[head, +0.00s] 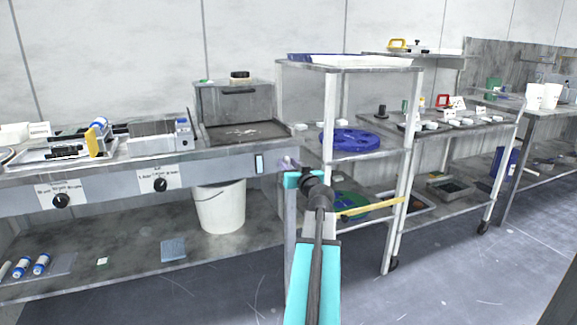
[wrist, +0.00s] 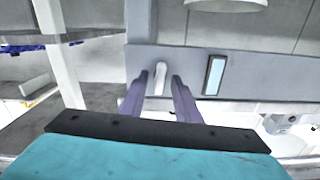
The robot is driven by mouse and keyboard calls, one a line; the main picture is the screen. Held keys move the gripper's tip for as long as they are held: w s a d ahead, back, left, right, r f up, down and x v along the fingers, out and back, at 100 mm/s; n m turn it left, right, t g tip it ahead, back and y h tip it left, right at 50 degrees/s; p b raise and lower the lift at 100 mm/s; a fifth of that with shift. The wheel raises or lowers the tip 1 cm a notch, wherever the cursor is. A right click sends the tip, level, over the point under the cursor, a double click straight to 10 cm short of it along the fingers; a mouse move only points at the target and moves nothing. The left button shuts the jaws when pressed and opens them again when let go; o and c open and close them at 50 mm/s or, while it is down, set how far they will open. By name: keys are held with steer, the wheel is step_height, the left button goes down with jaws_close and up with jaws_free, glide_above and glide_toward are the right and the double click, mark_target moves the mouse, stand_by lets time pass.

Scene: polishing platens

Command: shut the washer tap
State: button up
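A small white lever (wrist: 160,78), which looks like the washer tap, stands on the grey front panel (wrist: 180,62) in the wrist view. My gripper (wrist: 160,90) has its two purple fingers apart, one on each side of the lever. Gaps show between the lever and the fingers, so it does not look gripped. In the head view my gripper (head: 288,163) is at the right end of the bench front, by the pale blue strip (head: 259,164). I cannot make out the lever there. Whether the tap is open or shut I cannot tell.
A white bucket (head: 220,207) stands under the bench, left of my gripper. A shelf trolley (head: 330,110) with a blue disc (head: 349,140) stands close on the right. Two black knobs, one of them here (head: 160,184), are on the bench front. The floor in front is clear.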

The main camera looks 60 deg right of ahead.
steer(key=shift+c, duration=0.2)
jaws_close()
steer(key=shift+m, duration=0.5)
steer(key=m+b, duration=0.1)
steer(key=m, duration=0.4)
steer(key=shift+d, duration=0.1)
steer(key=m+p, duration=0.1)
steer(key=m, duration=0.4)
steer(key=shift+s, duration=0.1)
steer(key=m+p, duration=0.2)
steer(key=m, duration=0.4)
steer(key=shift+d+f, duration=0.1)
steer(key=shift+f, duration=0.05)
